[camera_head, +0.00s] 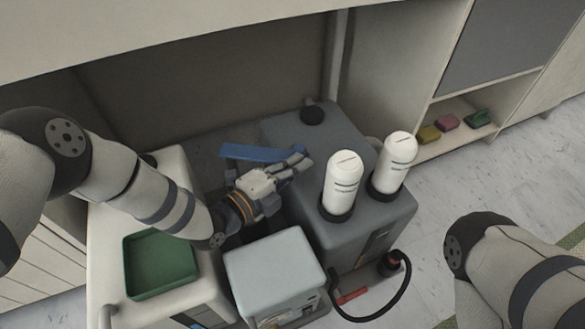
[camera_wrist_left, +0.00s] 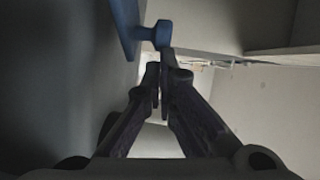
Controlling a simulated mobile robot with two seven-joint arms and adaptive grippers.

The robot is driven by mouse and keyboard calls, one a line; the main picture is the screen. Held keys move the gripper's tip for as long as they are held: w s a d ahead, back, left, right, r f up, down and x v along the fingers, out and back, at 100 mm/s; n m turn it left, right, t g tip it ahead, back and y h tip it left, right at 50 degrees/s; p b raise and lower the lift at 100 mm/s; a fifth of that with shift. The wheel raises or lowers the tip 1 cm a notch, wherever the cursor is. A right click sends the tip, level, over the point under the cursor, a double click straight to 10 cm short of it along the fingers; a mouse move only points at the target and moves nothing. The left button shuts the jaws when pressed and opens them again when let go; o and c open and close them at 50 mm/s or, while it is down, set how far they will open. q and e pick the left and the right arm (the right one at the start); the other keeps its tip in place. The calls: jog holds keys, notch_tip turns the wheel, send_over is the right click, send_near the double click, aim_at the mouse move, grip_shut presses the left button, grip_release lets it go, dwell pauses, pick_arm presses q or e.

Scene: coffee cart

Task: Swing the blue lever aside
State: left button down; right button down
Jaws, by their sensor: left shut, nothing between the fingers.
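The blue lever (camera_head: 262,153) is a flat bar lying roughly level behind my left gripper, beside the back of the dark grey machine (camera_head: 376,221). My left gripper (camera_head: 300,160) is shut and empty, in front of the lever's right part, which it partly hides. My right gripper is out of view; only my right arm shows.
Two white canisters (camera_head: 343,175) (camera_head: 395,163) stand on the grey machine, right of my left gripper. A pale blue-grey box (camera_head: 275,268) is in front. A green tray (camera_head: 128,265) sits at left. A black hose (camera_head: 408,283) loops at the front right. A wall stands behind.

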aim_at(304, 147)
pick_arm(q)
jog(key=w, duration=0.1)
jog(key=w+d+n+t+y, duration=0.1)
jog(key=w+n+t+y, duration=0.1)
jog(key=w, duration=0.1)
jog(key=shift+d, duration=0.3)
jog(key=shift+w+d+f, duration=0.1)
jog(key=shift+w, duration=0.6)
jog(key=shift+w+b, duration=0.4)
jog(key=shift+w, duration=0.35)
